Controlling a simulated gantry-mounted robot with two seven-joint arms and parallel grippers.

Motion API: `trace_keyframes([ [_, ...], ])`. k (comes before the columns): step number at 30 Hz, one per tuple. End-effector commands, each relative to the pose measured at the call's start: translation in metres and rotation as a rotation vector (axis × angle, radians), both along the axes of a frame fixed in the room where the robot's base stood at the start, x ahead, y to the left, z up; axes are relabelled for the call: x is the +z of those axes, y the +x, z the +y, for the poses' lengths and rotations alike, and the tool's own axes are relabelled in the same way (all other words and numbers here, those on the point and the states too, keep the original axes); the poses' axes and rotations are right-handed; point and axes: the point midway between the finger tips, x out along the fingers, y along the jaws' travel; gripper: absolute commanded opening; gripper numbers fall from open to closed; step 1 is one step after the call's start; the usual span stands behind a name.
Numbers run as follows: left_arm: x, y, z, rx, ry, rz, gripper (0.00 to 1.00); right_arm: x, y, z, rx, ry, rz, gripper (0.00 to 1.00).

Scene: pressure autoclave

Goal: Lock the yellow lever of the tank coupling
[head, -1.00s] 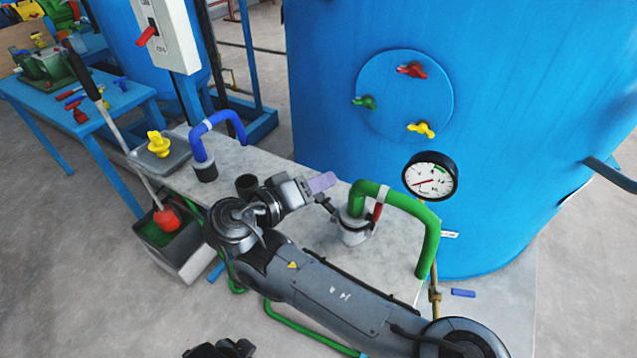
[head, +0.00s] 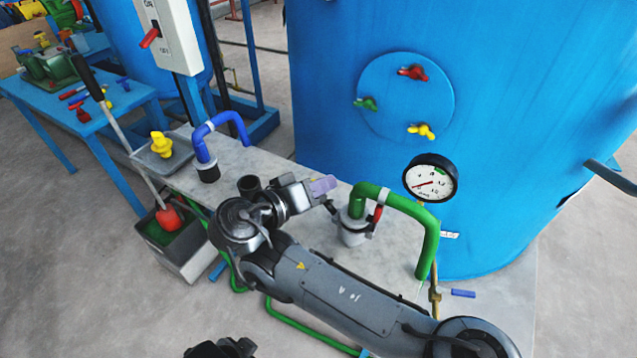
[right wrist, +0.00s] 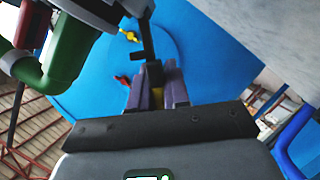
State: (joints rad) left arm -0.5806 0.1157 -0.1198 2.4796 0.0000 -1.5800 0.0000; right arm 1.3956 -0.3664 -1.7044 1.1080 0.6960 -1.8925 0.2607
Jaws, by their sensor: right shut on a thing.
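The tank coupling (head: 354,234) is a grey fitting at the foot of the green pipe (head: 428,250), on the pale slab before the blue tank. A red-handled lever (head: 376,214) is on its right side. A dark lever arm (head: 331,206) reaches from its left side to my right gripper (head: 324,186), which has purple fingers. In the right wrist view, this dark arm (right wrist: 147,45) runs in between the fingers, where a little yellow shows. The fingers are shut on that lever and hide most of its yellow part.
A pressure gauge (head: 430,178) rises right of the coupling. The tank (head: 500,110) stands close behind. A yellow part lies in a grey tray (head: 178,160).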

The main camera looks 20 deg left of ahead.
Motion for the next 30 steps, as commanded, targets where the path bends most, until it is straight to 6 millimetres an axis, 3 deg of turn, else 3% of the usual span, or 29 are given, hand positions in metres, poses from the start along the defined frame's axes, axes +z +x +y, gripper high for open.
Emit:
trace_keyframes([
  [7,0.015,0.000,0.002,-0.006,0.009,0.000,0.43,0.010,0.000,-0.010,-0.002,0.182,-0.015,0.00],
  [18,0.021,0.000,0.002,-0.006,0.009,0.000,0.43,0.015,-0.001,-0.024,-0.003,0.422,-0.039,0.00],
  [30,0.021,0.000,-0.001,0.002,-0.004,0.000,0.43,0.017,-0.002,-0.028,-0.002,0.512,-0.050,0.00],
])
